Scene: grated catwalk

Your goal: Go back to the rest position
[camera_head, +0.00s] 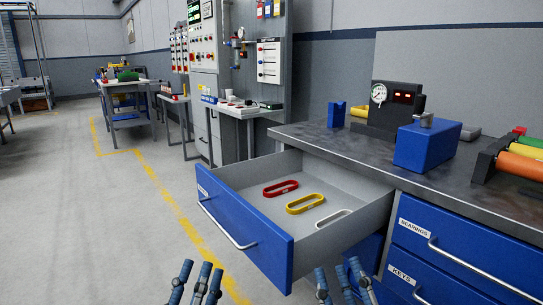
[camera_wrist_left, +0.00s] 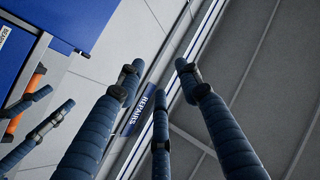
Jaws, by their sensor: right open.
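My left gripper (camera_head: 198,277) is at the bottom of the head view, in front of the open blue drawer (camera_head: 240,229). In the left wrist view its dark blue fingers (camera_wrist_left: 155,100) stand spread apart with nothing between them, so it is open. My right gripper (camera_head: 341,276) is further right at the bottom edge, near the drawer's front right corner, open with nothing seen in it. Some of its fingers (camera_wrist_left: 35,125) appear to show at the left of the left wrist view. Both palms are out of the head view.
The drawer sticks out from the workbench (camera_head: 345,148) and holds a red (camera_head: 280,188), a yellow (camera_head: 305,204) and a white loop (camera_head: 334,218). A blue box (camera_head: 425,145) and a gauge device (camera_head: 386,108) stand on the bench. The floor to the left (camera_head: 90,210) is clear.

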